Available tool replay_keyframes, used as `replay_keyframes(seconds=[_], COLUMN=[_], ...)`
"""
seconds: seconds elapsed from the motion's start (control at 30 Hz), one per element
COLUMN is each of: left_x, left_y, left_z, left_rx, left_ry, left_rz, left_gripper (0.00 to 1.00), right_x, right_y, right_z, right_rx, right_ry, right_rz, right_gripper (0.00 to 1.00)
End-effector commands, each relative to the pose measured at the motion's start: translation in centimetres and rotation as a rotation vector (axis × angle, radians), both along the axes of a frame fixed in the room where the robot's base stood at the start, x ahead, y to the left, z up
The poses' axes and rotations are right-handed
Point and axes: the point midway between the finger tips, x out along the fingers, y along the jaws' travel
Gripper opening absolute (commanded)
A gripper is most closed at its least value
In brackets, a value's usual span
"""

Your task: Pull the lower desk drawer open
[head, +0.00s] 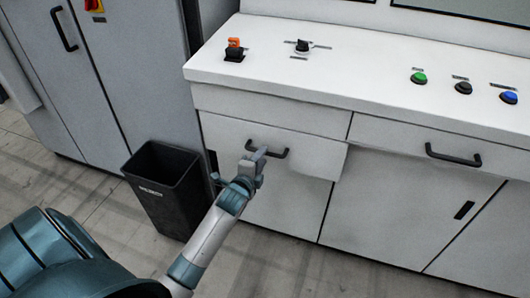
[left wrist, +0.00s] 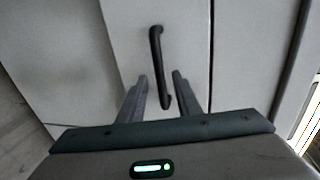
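The lower drawer (head: 312,157) is a light grey front at the left of the white desk, below a plain panel. It looks to stand slightly proud of the cabinet below; how far is hard to tell. Its black bar handle (head: 281,153) is partly covered by my left gripper (head: 256,157). In the left wrist view the handle (left wrist: 156,50) runs upright, its near end between the two fingers of my left gripper (left wrist: 162,85). The fingers are apart, with a gap visible on both sides of the handle. My right gripper is not in view.
A black waste bin (head: 163,186) stands on the floor left of the drawer. A grey cabinet (head: 105,60) is behind it. A second drawer handle (head: 453,155) is to the right. Buttons and switches sit on the desktop (head: 350,70). Floor before the desk is clear.

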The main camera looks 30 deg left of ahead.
Motion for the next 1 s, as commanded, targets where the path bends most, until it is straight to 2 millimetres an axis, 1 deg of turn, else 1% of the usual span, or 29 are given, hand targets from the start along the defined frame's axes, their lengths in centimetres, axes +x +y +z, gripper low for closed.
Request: replay_keyframes(seconds=[0.03, 0.1, 0.3, 0.43, 0.67, 0.7, 0.77, 0.8, 0.83, 1.0], left_x=[0.9, 1.7, 3.3, 3.6, 3.6, 3.6, 3.6, 3.6, 3.6, 3.6], left_y=[0.2, 0.4, 0.8, 0.9, 0.9, 0.9, 0.9, 0.9, 0.9, 0.8], left_z=[0.0, -0.3, -0.7, -0.8, -0.8, -0.8, -0.8, -0.8, -0.8, -0.8], left_rx=[-0.001, 0.0, 0.0, 0.001, 0.001, 0.0, 0.0, 0.0, 0.0, 0.0], left_ry=[-0.001, 0.0, -0.001, 0.0, 0.0, 0.0, 0.0, 0.0, 0.0, 0.0], left_rz=[0.0, 0.001, 0.0, 0.0, 0.0, 0.0, 0.0, 0.0, 0.0, 0.0], left_gripper=[0.31, 0.31, 0.31, 0.31, 0.31, 0.29, 0.14, 0.05, 0.0, 0.0], right_x=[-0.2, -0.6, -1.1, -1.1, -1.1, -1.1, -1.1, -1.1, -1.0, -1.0], right_y=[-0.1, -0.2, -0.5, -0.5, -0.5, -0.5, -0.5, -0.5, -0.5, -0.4], right_z=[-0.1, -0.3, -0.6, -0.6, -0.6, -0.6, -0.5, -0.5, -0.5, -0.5], right_rx=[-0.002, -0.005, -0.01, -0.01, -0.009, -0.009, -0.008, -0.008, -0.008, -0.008], right_ry=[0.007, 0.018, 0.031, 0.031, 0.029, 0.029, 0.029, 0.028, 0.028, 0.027], right_rz=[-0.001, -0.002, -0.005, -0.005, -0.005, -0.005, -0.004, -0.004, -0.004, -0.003], right_gripper=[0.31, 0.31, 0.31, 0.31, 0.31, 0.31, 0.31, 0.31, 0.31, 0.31])
